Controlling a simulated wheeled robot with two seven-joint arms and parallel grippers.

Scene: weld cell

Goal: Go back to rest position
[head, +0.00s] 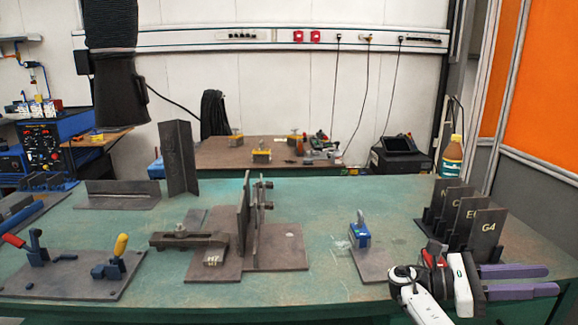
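My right gripper (553,280) is low at the right of the head view, over the front right part of the green table (330,290). Its two purple fingers point right and stand apart with nothing between them. The white and black wrist (430,290) is behind them to the left. My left gripper is not in view.
Labelled dark plates, one marked G4 (488,232), stand in a rack just behind my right gripper. A blue clamp (359,232) on a plate is to its left. A fixture with upright plates (246,220) stands mid-table. A black hood (118,85) hangs at upper left.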

